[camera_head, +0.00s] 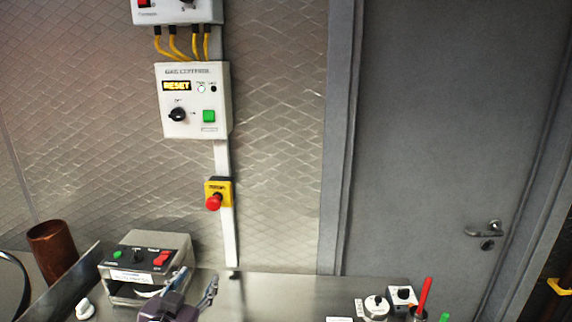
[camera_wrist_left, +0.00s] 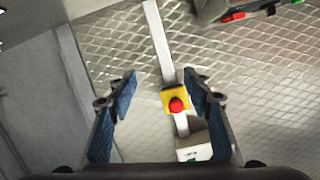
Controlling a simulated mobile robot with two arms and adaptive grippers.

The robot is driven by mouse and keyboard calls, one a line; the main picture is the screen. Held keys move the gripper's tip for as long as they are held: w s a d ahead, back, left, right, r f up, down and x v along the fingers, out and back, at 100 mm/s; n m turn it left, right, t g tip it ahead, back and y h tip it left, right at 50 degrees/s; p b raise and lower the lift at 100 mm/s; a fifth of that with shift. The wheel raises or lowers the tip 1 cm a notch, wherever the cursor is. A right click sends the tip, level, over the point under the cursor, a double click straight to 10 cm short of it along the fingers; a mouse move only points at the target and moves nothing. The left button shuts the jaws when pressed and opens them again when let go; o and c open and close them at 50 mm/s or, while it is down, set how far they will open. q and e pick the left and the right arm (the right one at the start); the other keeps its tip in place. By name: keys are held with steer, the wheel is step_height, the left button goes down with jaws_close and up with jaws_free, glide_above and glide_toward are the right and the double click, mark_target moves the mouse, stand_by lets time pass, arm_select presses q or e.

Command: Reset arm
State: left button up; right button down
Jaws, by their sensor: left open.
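My left gripper (camera_head: 194,294) is low in the head view, in front of the wall and beside a small grey control box. Its fingers are apart with nothing between them; the left wrist view shows both fingers (camera_wrist_left: 158,92) spread. Between them, in that view, a red emergency button (camera_wrist_left: 177,104) on a yellow plate stands on the wall, apart from the fingers. The same red button (camera_head: 213,202) shows in the head view above the gripper. A white gas control box (camera_head: 193,102) above it has a display reading RESET, a black knob and a green button. My right gripper is not in view.
The grey control box (camera_head: 147,247) with red and green switches stands on the metal counter (camera_head: 290,290). A brown cylinder (camera_head: 52,250) is at the left. Small switch devices (camera_head: 376,304) stand at the counter's right end. A grey door (camera_head: 440,130) fills the right side.

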arm_select(q)
steer(key=s+d+f+g, duration=0.1)
steer(key=s+f+g, duration=0.3)
steer(key=s+f, duration=0.5)
steer(key=s+f+g, duration=0.3)
steer(key=s+f, duration=0.3)
steer(key=s, duration=0.6)
steer(key=s+d+f+g, duration=0.1)
steer(key=s+f+g, duration=0.3)
steer(key=s+f, duration=0.5)
steer(key=s+f+g+b, duration=0.1)
steer(key=s+f+b, duration=0.1)
steer(key=f, duration=1.2)
steer(key=s+f+g+b, duration=0.1)
steer(key=s+f+b, duration=0.1)
steer(key=f, duration=1.1)
steer(key=s+a+f+b, duration=0.1)
steer(key=s+f+b, duration=0.1)
steer(key=s+f, duration=0.7)
steer(key=s+a+f+g+b, duration=0.1)
steer(key=s+f+b, duration=0.1)
steer(key=s+f, duration=0.7)
step_height(320, 180, down, 4)
steer(key=shift+a+r, duration=0.2)
steer(key=shift+a, duration=0.2)
